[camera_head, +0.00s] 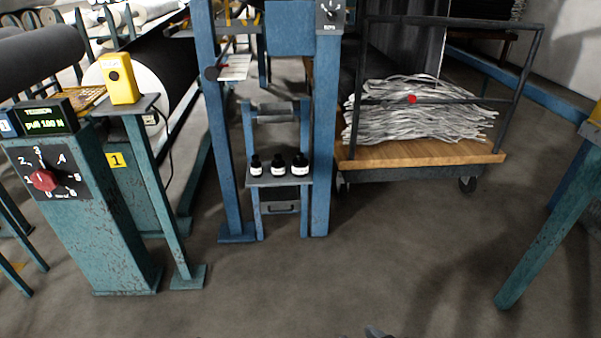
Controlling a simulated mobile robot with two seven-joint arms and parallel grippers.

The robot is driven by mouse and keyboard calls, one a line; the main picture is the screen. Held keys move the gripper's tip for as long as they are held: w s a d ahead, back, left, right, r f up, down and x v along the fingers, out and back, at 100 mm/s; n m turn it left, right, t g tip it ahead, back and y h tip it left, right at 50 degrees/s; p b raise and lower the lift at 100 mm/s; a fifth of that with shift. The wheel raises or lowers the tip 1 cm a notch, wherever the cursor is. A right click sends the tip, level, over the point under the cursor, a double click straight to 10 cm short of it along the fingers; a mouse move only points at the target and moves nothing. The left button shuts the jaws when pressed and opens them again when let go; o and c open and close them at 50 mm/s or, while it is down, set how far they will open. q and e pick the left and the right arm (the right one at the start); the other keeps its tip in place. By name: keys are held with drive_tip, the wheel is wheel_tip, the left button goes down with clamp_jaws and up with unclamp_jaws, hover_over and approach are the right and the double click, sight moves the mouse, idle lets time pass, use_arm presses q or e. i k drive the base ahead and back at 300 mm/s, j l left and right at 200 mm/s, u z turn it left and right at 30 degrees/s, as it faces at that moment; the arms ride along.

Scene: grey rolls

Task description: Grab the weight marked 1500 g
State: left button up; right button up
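Three small black weights with white labels stand upright in a row on a small blue shelf (265,182) in the middle of the view. They are the left weight (256,167), the middle weight (279,167) and the right weight (300,167). The right one looks slightly larger. The labels are too small to read, so I cannot tell which is marked 1500 g. Only a small dark grey tip, which seems to be my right gripper (375,331), shows at the bottom edge, far from the weights. My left gripper is not in view.
Blue posts (228,200) flank the shelf. A teal console (95,220) with a red knob and green display stands left, beside a yellow box (120,80). A wooden-decked cart (420,153) with grey strands stands right. A teal leg (545,230) is far right. The front floor is clear.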

sight(299, 165)
drive_tip(key=i+u, duration=0.15)
drive_tip(key=i, duration=0.55)
drive_tip(key=i+u, duration=0.15)
drive_tip(key=i, duration=0.5)
drive_tip(key=i+l+u, duration=0.15)
drive_tip(key=i, duration=0.5)
